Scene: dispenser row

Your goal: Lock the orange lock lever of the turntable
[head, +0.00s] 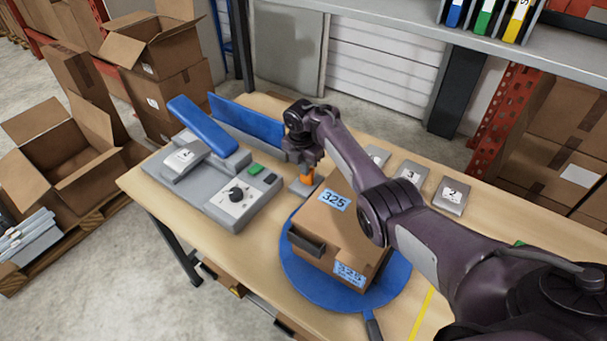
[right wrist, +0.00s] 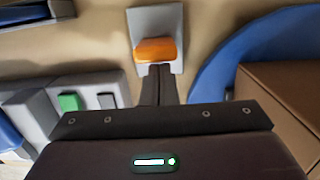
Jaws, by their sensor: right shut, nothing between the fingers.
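The orange lock lever (head: 307,176) stands on a small grey base plate (head: 297,188) behind the turntable. It also shows in the right wrist view (right wrist: 155,50), just beyond my fingertips. My right gripper (head: 309,166) is shut and empty, pointing down at the lever; the fingertips (right wrist: 160,68) look at or very near its edge, and I cannot tell whether they touch. The blue round turntable (head: 297,268) carries a cardboard box (head: 330,222) with 325 labels and a dark handle. My left gripper is not in view.
A grey device with a dial (head: 236,196) and a blue arm (head: 203,124) stands left of the lever. Numbered grey dispensers (head: 451,194) stand at the back right, behind my right arm. A shelf with binders (head: 485,20) overhangs the back. The table's front left is clear.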

